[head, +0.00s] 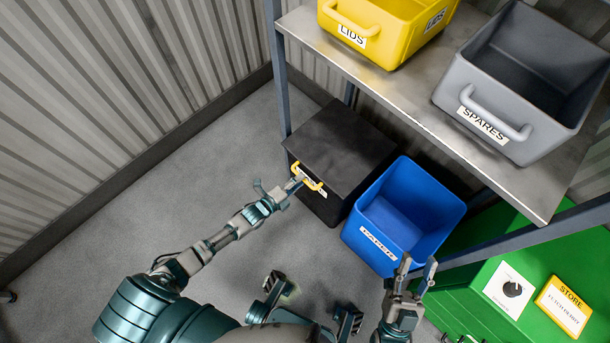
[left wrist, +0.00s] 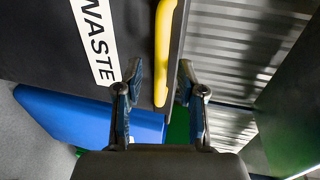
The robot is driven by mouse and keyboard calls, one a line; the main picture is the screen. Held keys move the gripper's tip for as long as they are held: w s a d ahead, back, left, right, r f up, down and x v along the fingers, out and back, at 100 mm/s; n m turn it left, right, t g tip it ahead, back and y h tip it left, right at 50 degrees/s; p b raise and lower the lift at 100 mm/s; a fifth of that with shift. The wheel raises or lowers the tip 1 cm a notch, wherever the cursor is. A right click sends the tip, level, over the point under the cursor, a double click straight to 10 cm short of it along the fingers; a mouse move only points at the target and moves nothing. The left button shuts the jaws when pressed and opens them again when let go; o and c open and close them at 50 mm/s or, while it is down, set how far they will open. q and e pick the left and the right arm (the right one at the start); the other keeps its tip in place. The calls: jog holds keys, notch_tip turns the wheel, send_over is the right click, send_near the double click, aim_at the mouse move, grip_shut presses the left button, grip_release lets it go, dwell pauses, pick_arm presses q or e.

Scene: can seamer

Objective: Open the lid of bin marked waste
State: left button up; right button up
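The black waste bin (head: 325,208) stands on the floor under the shelf. Its dark lid (head: 340,145) lies flat and shut. A yellow handle (head: 313,184) is on the front edge, partly covering the label; it also shows in the left wrist view (left wrist: 165,45). The WASTE label (left wrist: 97,40) reads clearly there. My left gripper (head: 277,186) is open at the handle's left part. In the left wrist view its fingertips (left wrist: 160,72) lie on either side of the handle; contact is not visible. My right gripper (head: 418,265) is open and empty, in front of the blue bin.
An open blue PAPER bin (head: 378,242) stands right beside the waste bin. A metal shelf (head: 420,100) above holds a yellow LIDS bin (head: 385,45) and a grey SPARES bin (head: 500,140). A green cabinet (head: 470,285) is at right.

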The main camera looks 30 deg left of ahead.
pick_arm(q)
jog(key=shift+x, duration=1.05)
jog(key=shift+w+a+f+b, duration=0.1)
jog(key=shift+w+b, duration=0.1)
jog(key=shift+b, duration=0.1)
jog(key=shift+w+a, duration=0.15)
jog(key=shift+d, duration=0.25)
grip_shut()
pick_arm(e)
jog(key=shift+s+d+r+m+t+h, duration=0.15)
jog(key=shift+s+r+t, duration=0.2)
jog(key=shift+s+t, duration=0.2)
jog(key=shift+s+a+r+m+t+h, duration=0.15)
jog(key=shift+s+r+t, duration=0.15)
jog(key=shift+s+t, duration=0.25)
jog(key=shift+d, duration=0.1)
